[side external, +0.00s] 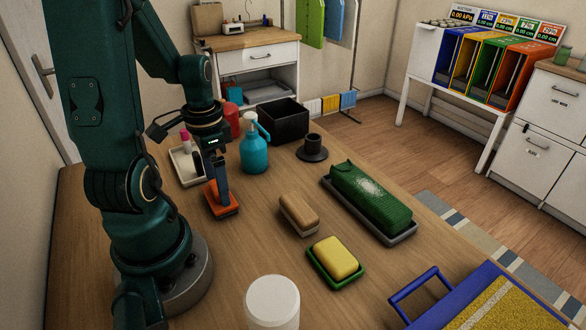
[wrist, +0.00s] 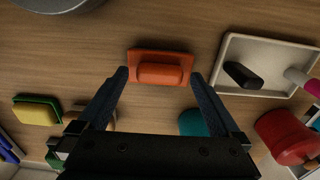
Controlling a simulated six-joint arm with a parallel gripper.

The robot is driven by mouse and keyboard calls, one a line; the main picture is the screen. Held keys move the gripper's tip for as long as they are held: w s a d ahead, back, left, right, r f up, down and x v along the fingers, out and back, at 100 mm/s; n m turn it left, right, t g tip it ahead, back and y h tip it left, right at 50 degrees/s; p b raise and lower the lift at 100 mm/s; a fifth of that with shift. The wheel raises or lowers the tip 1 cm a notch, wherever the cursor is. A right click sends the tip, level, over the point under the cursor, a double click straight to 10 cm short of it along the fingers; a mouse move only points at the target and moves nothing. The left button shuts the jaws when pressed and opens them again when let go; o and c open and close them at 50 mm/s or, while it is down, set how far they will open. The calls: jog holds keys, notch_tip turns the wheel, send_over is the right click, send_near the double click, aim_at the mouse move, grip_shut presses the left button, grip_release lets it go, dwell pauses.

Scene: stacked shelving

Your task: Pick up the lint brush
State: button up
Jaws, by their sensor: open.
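The orange brush (side external: 222,199), a flat rectangular base with a raised grip, looks like the lint brush. It lies on the wooden table beside the cream tray. In the wrist view the orange brush (wrist: 160,69) sits between the fingertips, its raised grip facing the camera. My gripper (side external: 219,188) points down at it, with its fingers low over the brush. In the wrist view my gripper (wrist: 159,78) is open, one finger near each short end of the brush. Nothing is held. Whether the fingers touch the brush is not clear.
The cream tray (side external: 197,180) with small items, a teal spray bottle (side external: 254,152) and a red container (side external: 231,117) stand close by. Table between is clear.

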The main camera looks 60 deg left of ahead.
jog(key=shift+f, duration=0.15)
jog(key=c, duration=1.3)
notch_tip(320, 180, up, 10)
